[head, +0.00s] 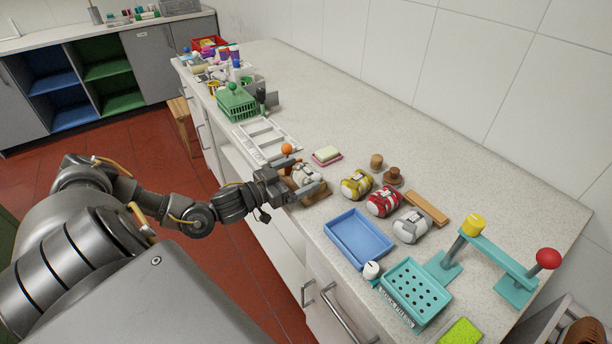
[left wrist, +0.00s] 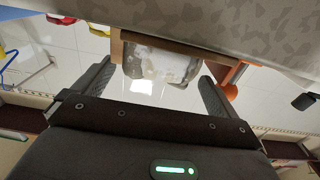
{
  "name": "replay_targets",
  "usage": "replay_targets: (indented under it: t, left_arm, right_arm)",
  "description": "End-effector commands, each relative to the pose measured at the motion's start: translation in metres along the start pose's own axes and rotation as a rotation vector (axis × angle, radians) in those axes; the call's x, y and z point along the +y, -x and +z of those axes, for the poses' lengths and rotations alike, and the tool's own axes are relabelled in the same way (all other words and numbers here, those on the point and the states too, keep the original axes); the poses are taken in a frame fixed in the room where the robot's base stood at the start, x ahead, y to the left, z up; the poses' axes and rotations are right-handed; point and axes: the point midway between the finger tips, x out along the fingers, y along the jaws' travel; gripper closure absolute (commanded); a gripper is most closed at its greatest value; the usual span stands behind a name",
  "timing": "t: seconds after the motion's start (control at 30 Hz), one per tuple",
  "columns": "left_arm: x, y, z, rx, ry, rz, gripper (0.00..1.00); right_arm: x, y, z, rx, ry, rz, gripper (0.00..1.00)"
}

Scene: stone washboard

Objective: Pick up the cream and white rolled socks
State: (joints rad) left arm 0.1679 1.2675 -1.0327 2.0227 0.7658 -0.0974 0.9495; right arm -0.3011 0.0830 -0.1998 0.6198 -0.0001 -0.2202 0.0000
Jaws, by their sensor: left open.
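The cream and white rolled socks (head: 307,174) sit on a small brown wooden board (head: 318,197) near the counter's front edge. My left gripper (head: 298,177) reaches in from the left and is open, with one finger on each side of the socks. In the left wrist view the pale roll (left wrist: 160,63) shows between the two spread fingers (left wrist: 157,78), with a gap beside them. The gripper hides part of the roll in the head view. My right gripper is not in view.
Yellow (head: 356,184), red (head: 383,201) and grey-white (head: 411,226) rolls lie to the right. An orange ball (head: 287,149) stands just behind the gripper. A blue tray (head: 358,238), a soap dish (head: 327,156) and a white rack (head: 267,139) are nearby.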

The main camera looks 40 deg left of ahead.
Motion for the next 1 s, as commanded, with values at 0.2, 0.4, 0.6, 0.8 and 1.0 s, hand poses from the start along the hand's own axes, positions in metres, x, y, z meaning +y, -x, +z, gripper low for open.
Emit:
replay_targets:
  t: [0.2,0.4,0.6,0.8,1.0]
  left_arm:
    - [0.0,-0.02,-0.001,0.0,-0.001,0.001,0.03]
    - [0.0,-0.021,0.001,-0.002,0.0,0.001,0.03]
    - [0.0,-0.02,0.001,-0.002,-0.001,0.001,0.26]
    - [0.0,-0.02,0.001,-0.002,-0.001,0.0,0.52]
    - [0.0,-0.02,0.0,0.0,-0.001,0.0,0.54]
  right_arm:
    - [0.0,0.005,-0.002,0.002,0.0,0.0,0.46]
    - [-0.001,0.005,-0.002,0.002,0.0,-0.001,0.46]
    - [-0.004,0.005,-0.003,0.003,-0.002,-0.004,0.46]
    - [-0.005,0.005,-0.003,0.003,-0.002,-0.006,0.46]
    - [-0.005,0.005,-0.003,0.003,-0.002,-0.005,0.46]
